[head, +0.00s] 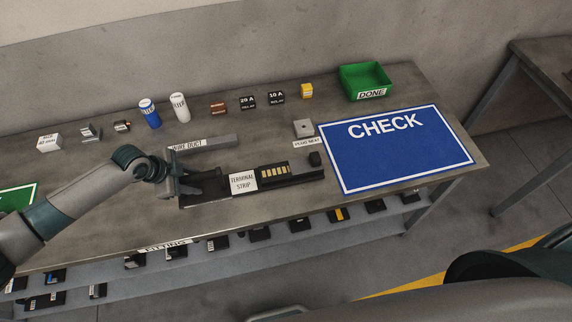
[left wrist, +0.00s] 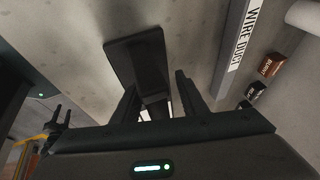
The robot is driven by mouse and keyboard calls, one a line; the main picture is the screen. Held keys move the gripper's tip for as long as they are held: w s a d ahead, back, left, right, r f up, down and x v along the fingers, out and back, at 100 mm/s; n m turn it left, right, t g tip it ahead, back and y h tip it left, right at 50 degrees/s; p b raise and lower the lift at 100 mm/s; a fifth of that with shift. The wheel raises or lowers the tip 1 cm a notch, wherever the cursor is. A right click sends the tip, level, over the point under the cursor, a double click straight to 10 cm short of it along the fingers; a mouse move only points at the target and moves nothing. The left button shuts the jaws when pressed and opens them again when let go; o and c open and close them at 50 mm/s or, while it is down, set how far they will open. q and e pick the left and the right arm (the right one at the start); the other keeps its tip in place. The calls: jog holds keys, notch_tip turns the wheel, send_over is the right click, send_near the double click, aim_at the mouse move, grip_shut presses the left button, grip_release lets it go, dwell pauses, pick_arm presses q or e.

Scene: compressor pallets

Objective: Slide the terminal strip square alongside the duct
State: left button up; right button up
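The terminal strip (head: 290,180) is a long black rail with a white label and a row of pale contacts, lying on the table in front of the grey wire duct (head: 212,142). Bare table shows between them; I cannot tell if they are exactly parallel. My left gripper (head: 190,183) is at the strip's left end. In the left wrist view, its two fingers (left wrist: 157,88) stand apart around a dark piece (left wrist: 135,58), with a gap showing; the duct (left wrist: 236,45) is to the right. A small dark pronged shape there may be my right gripper (left wrist: 62,118), too unclear to read.
A blue CHECK mat (head: 395,155) lies to the right, with a green DONE bin (head: 365,81) behind it. A small grey block (head: 303,128) stands behind the strip's right end. Blue (head: 149,113) and white (head: 180,108) cylinders and several small parts line the back.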

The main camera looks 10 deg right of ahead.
pick_arm(q)
jog(key=shift+s+f, duration=0.1)
jog(key=shift+s, duration=0.1)
jog(key=shift+a+r, duration=0.1)
jog(key=shift+r, duration=0.3)
jog(key=v, duration=1.1)
jog(key=shift+r, duration=0.1)
